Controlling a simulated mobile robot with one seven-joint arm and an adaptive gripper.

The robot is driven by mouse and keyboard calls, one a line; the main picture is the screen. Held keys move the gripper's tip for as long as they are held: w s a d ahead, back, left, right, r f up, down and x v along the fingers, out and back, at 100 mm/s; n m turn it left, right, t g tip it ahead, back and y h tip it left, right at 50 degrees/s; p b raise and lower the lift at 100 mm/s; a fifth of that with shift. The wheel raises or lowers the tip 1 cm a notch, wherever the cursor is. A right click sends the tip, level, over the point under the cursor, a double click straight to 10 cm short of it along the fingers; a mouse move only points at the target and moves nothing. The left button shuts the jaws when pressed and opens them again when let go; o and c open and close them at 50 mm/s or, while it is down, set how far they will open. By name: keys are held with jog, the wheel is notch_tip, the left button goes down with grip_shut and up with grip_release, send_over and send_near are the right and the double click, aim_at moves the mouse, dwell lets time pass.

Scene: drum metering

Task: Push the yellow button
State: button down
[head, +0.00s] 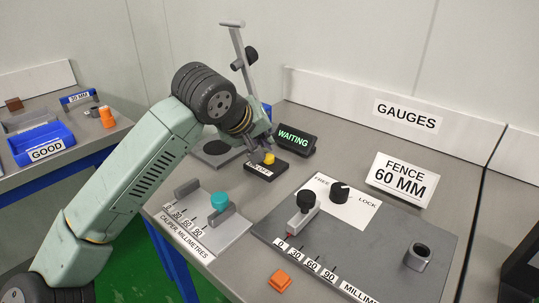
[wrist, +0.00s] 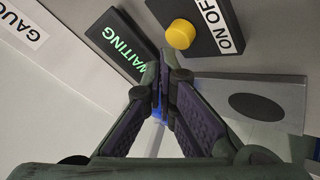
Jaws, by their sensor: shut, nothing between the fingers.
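The yellow button (head: 269,158) sits on a dark box labelled ON OFF (head: 262,171) on the grey bench. A dark display reading WAITING (head: 294,137) in green stands behind the button, and also shows in the wrist view (wrist: 122,42).
A grey plate with a dark disc (head: 217,148) and a stand (head: 240,60) are behind my gripper. The caliper board (head: 200,225) and the fence panel (head: 370,240) with knobs lie in front. An orange block (head: 281,281) sits near the front edge. A blue GOOD bin (head: 40,145) is left.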

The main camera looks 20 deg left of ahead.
notch_tip(320, 180, up, 6)
jog(key=p, duration=0.2)
jog(key=shift+p, duration=0.4)
